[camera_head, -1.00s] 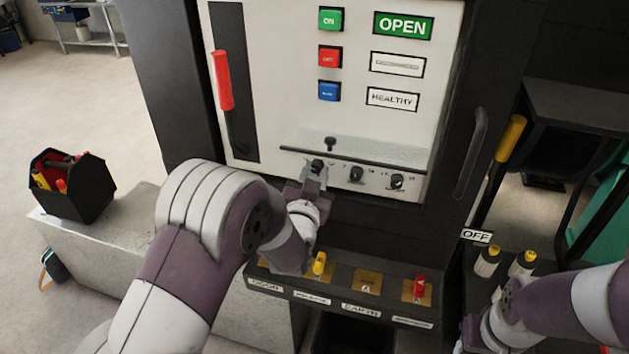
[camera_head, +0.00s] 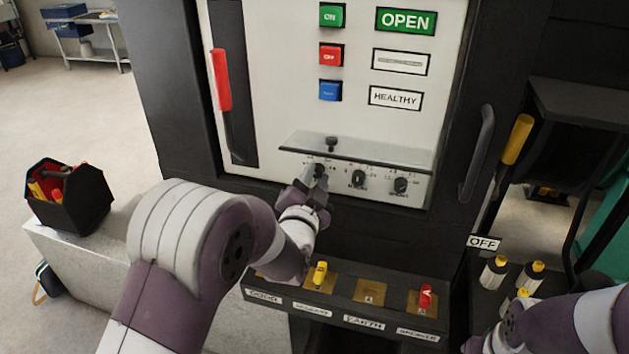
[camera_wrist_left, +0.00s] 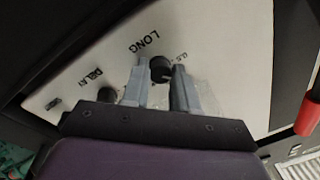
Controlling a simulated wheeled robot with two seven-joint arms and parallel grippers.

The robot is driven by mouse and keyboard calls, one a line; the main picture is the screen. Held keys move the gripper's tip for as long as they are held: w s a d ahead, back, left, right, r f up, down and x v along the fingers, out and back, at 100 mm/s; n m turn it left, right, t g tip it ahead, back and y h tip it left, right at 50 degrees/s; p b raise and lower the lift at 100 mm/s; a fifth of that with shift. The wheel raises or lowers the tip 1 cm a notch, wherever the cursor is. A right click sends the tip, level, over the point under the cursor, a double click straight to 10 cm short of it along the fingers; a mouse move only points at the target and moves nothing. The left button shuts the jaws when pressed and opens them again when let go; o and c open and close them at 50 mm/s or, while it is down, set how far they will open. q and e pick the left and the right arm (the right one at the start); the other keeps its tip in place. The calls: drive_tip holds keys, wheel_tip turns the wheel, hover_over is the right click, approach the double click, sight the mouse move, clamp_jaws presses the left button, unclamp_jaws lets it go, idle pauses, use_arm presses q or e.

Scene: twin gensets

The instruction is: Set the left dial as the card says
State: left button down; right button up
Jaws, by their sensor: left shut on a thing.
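The left dial (camera_head: 320,171) is a small black knob, the leftmost of three on the white cabinet panel, below a clear shelf-like cover. My left gripper (camera_head: 314,180) is at this dial, its fingers on either side of it and shut on it. In the left wrist view the dial (camera_wrist_left: 162,70) sits between the two grey fingers (camera_wrist_left: 160,88), under the printed word LONG. The dial's own scale is mostly hidden. No card with a setting can be made out. My right arm shows at the lower right; its gripper is out of view.
The middle dial (camera_head: 358,179) and right dial (camera_head: 401,185) sit close to the right. The clear cover (camera_head: 365,152) juts out just above. A red-handled lever (camera_head: 222,80) is at the upper left. A ledge with yellow and red keys (camera_head: 345,312) lies below.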

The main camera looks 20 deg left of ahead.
use_arm(q)
drive_tip(key=c, duration=0.9)
unclamp_jaws()
drive_tip(key=shift+s, duration=0.15)
drive_tip(key=s+b, duration=0.1)
drive_tip(key=s, duration=0.3)
drive_tip(key=s+b, duration=0.1)
drive_tip(key=s, duration=0.3)
drive_tip(key=s+b, duration=0.1)
drive_tip(key=s, duration=0.3)
drive_tip(key=shift+s+d+f, duration=0.2)
drive_tip(key=shift+f, duration=0.2)
